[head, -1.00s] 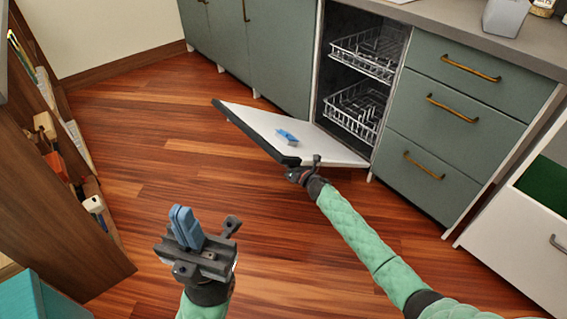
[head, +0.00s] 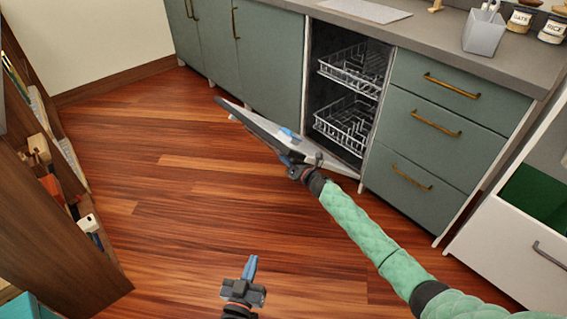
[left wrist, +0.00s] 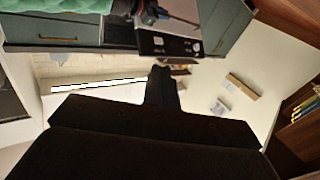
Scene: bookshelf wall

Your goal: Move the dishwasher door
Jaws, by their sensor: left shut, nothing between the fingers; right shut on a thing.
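The dishwasher door (head: 250,121) hangs partly open in the head view, tilted up from its lower hinge. Its dark outer edge faces me, and only a thin strip of its pale inner face shows. My right gripper (head: 289,143) is shut on the door's free edge, with a blue finger over the inner side. My left gripper (head: 250,268) is shut and empty, low in the head view, well apart from the door. In the left wrist view my left gripper (left wrist: 161,75) is a dark shape.
The dishwasher opening holds two wire racks (head: 345,124). Green cabinets (head: 265,60) stand on its left and drawers (head: 428,135) on its right. A wooden bookshelf (head: 60,230) stands at the left. An open white drawer (head: 510,250) is at the right. The wooden floor (head: 180,190) between is clear.

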